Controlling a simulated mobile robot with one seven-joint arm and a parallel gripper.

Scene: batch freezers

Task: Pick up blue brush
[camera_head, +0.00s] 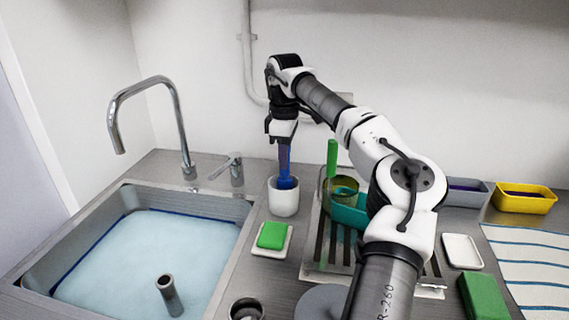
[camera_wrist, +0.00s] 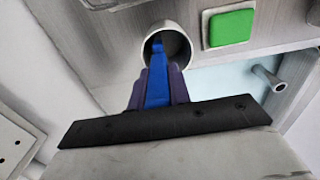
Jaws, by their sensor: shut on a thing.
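The blue brush (camera_head: 285,166) stands upright with its lower end in a white cup (camera_head: 284,199) on the counter beside the sink. My gripper (camera_head: 284,146) is above the cup and shut on the upper part of the brush. In the wrist view the blue brush (camera_wrist: 157,82) runs from between my gripper's fingers (camera_wrist: 157,94) into the mouth of the white cup (camera_wrist: 168,38). The brush's lower end is hidden inside the cup.
A green sponge (camera_head: 272,236) lies on a white dish in front of the cup. The sink (camera_head: 150,255) with water and a faucet (camera_head: 150,95) is at left. A drying rack (camera_head: 322,260) with a green-handled thing (camera_head: 331,160) and teal container stands right. Yellow (camera_head: 525,203) and grey bins are farther right.

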